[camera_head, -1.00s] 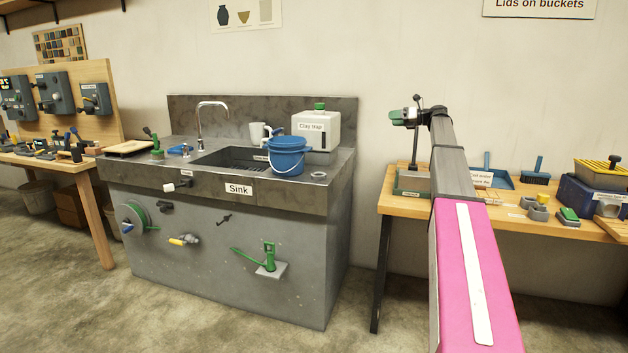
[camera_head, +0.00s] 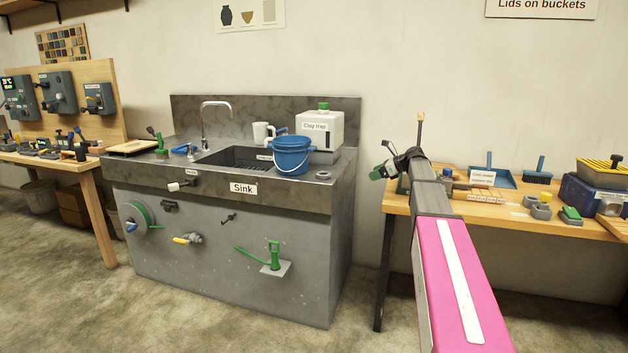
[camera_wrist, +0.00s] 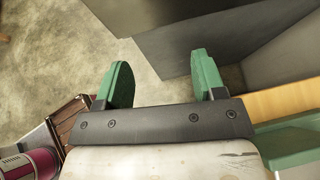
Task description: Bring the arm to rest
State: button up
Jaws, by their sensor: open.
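My gripper (camera_head: 377,173) is at the end of my arm, in front of the left end of the right-hand bench in the head view. In the wrist view my gripper (camera_wrist: 163,82) shows its two green fingers spread well apart. Nothing is between them. Beyond the fingers are the concrete floor and a grey surface.
The grey sink unit (camera_head: 220,245) stands left of my arm, with a blue bucket (camera_head: 291,157) and a clay trap (camera_head: 320,130) on top. The wooden bench (camera_head: 398,204) by my gripper carries a blue dustpan (camera_head: 498,174), a brush (camera_head: 539,172) and small parts.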

jog(key=s+a+f+n+g+h, duration=0.25)
jog(key=s+f+n, duration=0.25)
jog(key=s+f, duration=0.5)
jog(key=s+a+f+n+g+h, duration=0.15)
jog(key=s+a+f+n, duration=0.3)
jog(key=s+f, duration=0.55)
jog(key=s+f+n+h, duration=0.2)
jog(key=s+f+n, duration=0.2)
jog(key=s, duration=0.3)
jog(key=s+f+n+g+h, duration=0.1)
jog(key=s+f+n+h, duration=0.1)
jog(key=s+f+n, duration=0.2)
jog(key=s+f+n+h, duration=0.2)
jog(key=s+f+n, duration=0.2)
jog(key=s, duration=0.6)
jog(key=shift+s+f+n+h, duration=0.15)
jog(key=shift+s+n+h, duration=0.15)
jog(key=shift+n, duration=0.35)
